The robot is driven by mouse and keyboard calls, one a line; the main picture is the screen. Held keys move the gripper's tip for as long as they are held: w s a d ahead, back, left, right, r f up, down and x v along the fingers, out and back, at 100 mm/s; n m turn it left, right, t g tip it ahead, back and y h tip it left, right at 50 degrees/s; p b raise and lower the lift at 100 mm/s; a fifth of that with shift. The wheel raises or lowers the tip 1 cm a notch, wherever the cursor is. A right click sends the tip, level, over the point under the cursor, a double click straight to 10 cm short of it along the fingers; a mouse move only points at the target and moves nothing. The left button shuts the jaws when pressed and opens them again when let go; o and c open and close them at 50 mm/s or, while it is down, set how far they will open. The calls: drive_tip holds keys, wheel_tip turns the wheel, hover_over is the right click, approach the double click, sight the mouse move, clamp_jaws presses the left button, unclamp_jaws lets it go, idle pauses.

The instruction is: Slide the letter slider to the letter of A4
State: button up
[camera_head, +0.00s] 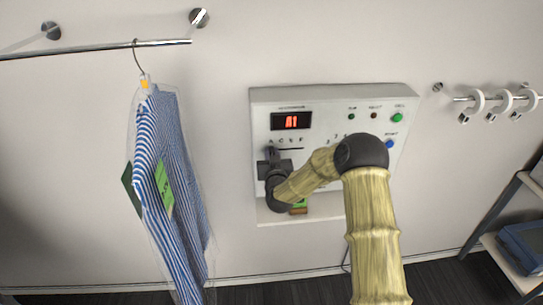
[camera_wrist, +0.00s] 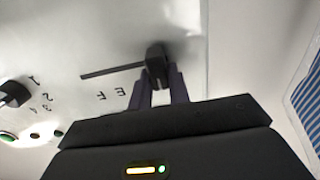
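The control panel (camera_head: 330,100) is on the wall, and its red display (camera_head: 291,121) appears to read A1. A row of letters (camera_head: 285,141) is printed above the slider slot. In the wrist view the slot (camera_wrist: 110,72) shows as a dark line, with F and E beside it. The letter slider's dark knob (camera_wrist: 156,58) is at the slot's right end there, the side away from F. My gripper (camera_wrist: 158,82) has a finger on either side of the knob and appears closed on it. In the head view my gripper (camera_head: 272,165) hides the knob.
A number dial (camera_wrist: 12,95) with 1 to 4 shows in the wrist view. The panel has a green button (camera_head: 398,117) and a blue button (camera_head: 389,144). A bagged striped shirt (camera_head: 170,190) hangs from a rail (camera_head: 95,49) at left. Hooked rings (camera_head: 505,100) and a shelf (camera_head: 510,245) are at right.

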drive_tip(key=o, duration=0.4)
drive_tip(key=shift+s+a, duration=0.1)
drive_tip(key=shift+a, duration=0.35)
drive_tip(key=shift+o, duration=0.2)
drive_tip(key=shift+d, duration=0.2)
drive_tip(key=shift+d, duration=0.1)
drive_tip(key=s+d+b, duration=0.1)
drive_tip(key=s+b, duration=0.6)
drive_tip(key=s, duration=1)
drive_tip(key=shift+d, duration=0.4)
drive_tip(key=shift+s, duration=0.1)
